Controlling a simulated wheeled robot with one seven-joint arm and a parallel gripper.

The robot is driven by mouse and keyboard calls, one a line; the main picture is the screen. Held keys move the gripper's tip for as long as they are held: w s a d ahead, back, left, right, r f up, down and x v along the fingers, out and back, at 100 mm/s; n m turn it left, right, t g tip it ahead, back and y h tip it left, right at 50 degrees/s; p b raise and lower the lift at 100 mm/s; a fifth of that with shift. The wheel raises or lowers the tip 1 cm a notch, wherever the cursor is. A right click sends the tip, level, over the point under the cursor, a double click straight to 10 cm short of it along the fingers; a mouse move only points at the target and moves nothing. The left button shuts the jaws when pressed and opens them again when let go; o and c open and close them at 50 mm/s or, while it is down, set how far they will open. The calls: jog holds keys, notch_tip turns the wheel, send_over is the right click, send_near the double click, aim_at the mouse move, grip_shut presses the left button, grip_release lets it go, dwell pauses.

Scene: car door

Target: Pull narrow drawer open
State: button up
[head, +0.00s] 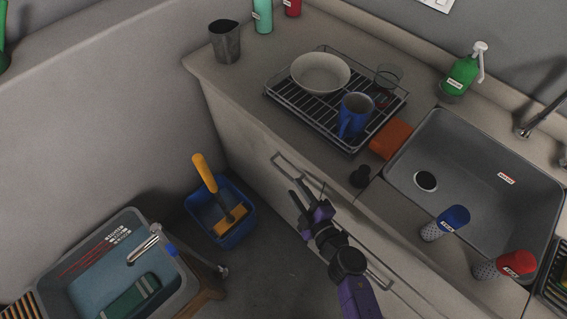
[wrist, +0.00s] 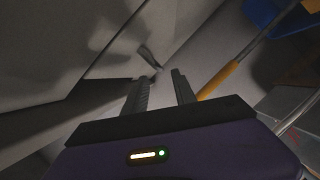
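The narrow drawer front (head: 256,150) is in the cabinet under the counter and looks closed. Its grey bar handle (head: 288,165) runs along the upper part of the front. My gripper (head: 303,197) is at the near right end of this handle. In the wrist view my gripper (wrist: 158,77) has its two fingers apart with nothing held between them. A grey handle end (wrist: 150,57) shows just beyond the fingertips, roughly in line with the gap. I cannot tell whether any finger touches it. My arm hides part of the cabinet front.
A second bar handle (head: 378,281) is lower right on the cabinet. A dish rack (head: 290,106) and sink (head: 470,160) are on the counter.

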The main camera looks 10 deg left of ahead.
aim_at(286, 173)
jog(key=b+x, duration=0.2)
jog(key=x, duration=0.5)
jog(key=shift+w+a, duration=0.25)
jog(key=shift+w, duration=0.1)
grip_shut()
jog(key=shift+f, duration=0.1)
dwell(1.0)
